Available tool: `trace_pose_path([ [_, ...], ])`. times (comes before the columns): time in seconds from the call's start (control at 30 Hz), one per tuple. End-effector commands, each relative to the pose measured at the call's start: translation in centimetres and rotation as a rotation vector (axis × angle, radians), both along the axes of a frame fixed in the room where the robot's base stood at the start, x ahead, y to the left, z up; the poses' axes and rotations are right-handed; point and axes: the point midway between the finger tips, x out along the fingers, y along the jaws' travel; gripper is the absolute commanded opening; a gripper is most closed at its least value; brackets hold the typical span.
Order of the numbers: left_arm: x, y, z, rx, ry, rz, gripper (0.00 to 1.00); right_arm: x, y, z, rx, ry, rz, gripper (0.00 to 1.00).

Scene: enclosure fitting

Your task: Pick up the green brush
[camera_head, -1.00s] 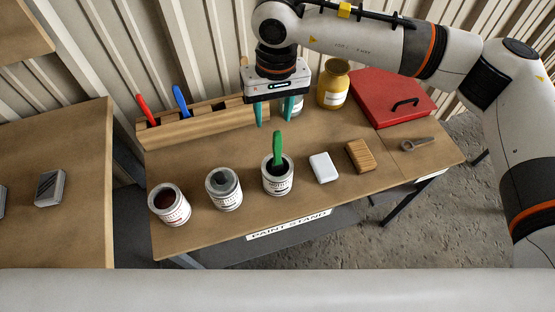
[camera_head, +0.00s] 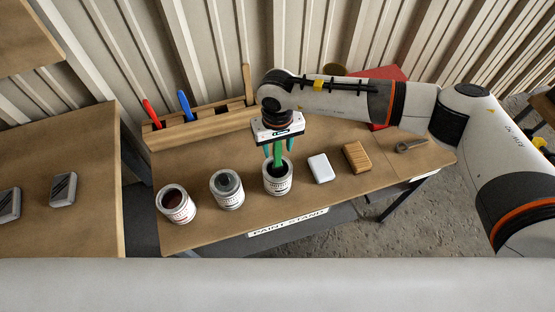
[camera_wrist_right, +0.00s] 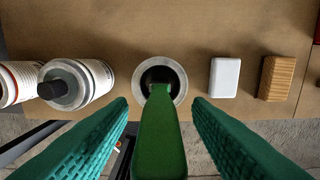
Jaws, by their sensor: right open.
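The green brush (camera_head: 278,153) stands handle up in the rightmost of the paint cans (camera_head: 277,183). In the right wrist view the brush handle (camera_wrist_right: 160,135) rises from the can's dark opening (camera_wrist_right: 160,79) toward the camera. My right gripper (camera_head: 277,150) is above that can, its teal fingers on either side of the handle. In the right wrist view the open fingers (camera_wrist_right: 160,112) show a gap on both sides of the handle, without visible contact. The bristles are hidden in the can. My left gripper is not in view.
Two other cans, one with dark red paint (camera_head: 176,204) and one grey (camera_head: 227,189), stand to the left. A white block (camera_head: 320,168) and a wooden block (camera_head: 357,157) lie to the right. A wooden rack (camera_head: 200,129) with red and blue handles is behind.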

Motion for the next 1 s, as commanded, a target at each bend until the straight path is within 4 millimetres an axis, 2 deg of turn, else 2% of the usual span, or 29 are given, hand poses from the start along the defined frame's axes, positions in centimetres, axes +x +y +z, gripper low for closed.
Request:
trace_pose_path([
  [0.23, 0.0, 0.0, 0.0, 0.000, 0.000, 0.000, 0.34, 0.0, 0.0, -0.3, 0.000, 0.000, 0.000, 0.45],
  [0.27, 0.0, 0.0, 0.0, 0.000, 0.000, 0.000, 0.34, 0.0, 0.0, -0.3, 0.000, 0.000, 0.000, 0.42],
  [0.5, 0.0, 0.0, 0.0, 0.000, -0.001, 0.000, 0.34, 0.0, 0.0, -0.2, 0.000, 0.000, 0.000, 0.03],
  [0.53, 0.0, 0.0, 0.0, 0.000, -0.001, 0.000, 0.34, 0.0, 0.0, -0.2, 0.000, 0.000, 0.000, 0.00],
  [0.87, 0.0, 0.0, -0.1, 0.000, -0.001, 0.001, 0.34, 0.1, 0.0, 0.0, 0.002, -0.002, 0.000, 0.00],
  [1.0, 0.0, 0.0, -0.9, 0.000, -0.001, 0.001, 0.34, 0.1, 0.0, 1.5, 0.002, -0.004, 0.000, 0.00],
])
